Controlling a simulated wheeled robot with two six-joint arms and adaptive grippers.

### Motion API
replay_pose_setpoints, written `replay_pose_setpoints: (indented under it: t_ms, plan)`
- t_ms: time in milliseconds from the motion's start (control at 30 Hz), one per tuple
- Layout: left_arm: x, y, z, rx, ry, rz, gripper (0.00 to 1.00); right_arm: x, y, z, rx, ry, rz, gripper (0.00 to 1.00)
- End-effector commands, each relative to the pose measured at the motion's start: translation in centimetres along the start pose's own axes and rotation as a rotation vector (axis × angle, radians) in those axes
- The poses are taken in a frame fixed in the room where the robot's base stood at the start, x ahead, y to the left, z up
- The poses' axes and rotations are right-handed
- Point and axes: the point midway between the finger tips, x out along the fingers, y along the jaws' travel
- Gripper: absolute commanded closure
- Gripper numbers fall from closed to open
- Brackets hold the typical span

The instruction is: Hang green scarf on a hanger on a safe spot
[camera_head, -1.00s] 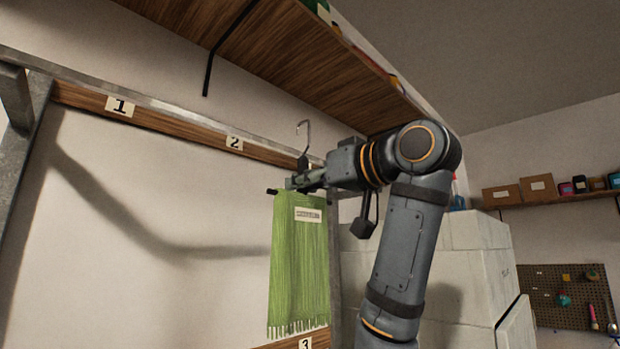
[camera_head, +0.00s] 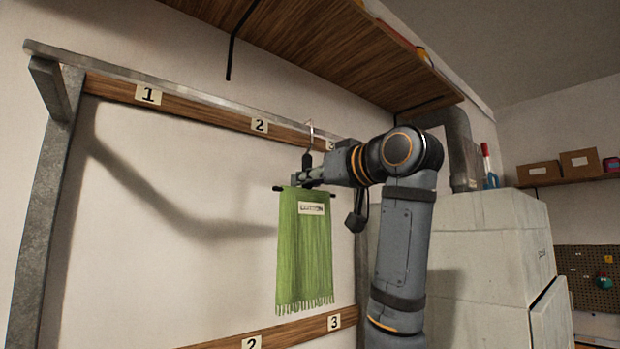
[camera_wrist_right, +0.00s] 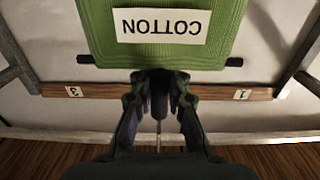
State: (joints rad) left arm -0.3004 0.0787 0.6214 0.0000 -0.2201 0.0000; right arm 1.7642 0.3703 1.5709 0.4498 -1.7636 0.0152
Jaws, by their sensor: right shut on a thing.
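The green fringed scarf (camera_head: 304,250) hangs down from the black bar of a hanger (camera_head: 330,194), with a white label on its front. The wrist view shows the scarf (camera_wrist_right: 215,35) upside down, its label reading COTTON. My right gripper (camera_head: 303,179) is shut on the hanger just above its bar. The hanger's metal hook points up, free above the gripper. The top rail (camera_head: 200,115) of the rack is behind the hook, with number tags 1, 2 and 3. I cannot tell how far the hook is from it. My left gripper is not in view.
A galvanized post (camera_head: 45,215) stands at the rack's left. A lower numbered rail (camera_head: 295,332) runs below the scarf. A wooden shelf (camera_head: 320,50) overhangs above. A pale block structure (camera_head: 475,245) stands right of my arm. The wall between the rails looks bare.

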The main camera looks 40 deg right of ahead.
Motion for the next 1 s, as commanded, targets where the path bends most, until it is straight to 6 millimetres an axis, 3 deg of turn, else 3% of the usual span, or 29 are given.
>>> replay_pose_setpoints:
  t_ms: [367, 400, 600, 867, 1000]
  plan:
    - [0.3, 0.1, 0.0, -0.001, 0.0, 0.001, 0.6, 0.0, 0.0, 0.4, 0.0, 0.001, 0.0, 1.0]
    - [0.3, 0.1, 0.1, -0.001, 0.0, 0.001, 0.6, 0.0, 0.0, 0.3, 0.0, 0.001, 0.0, 0.83]
    - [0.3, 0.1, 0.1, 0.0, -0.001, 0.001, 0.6, 0.0, 0.0, 0.3, 0.0, 0.001, 0.0, 0.58]
    - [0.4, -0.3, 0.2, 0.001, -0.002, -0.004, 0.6, -0.1, 0.0, 0.4, 0.0, 0.0, 0.0, 0.58]
    - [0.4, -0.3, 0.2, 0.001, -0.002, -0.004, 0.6, -1.5, 0.1, 0.3, -0.001, 0.004, 0.002, 0.58]
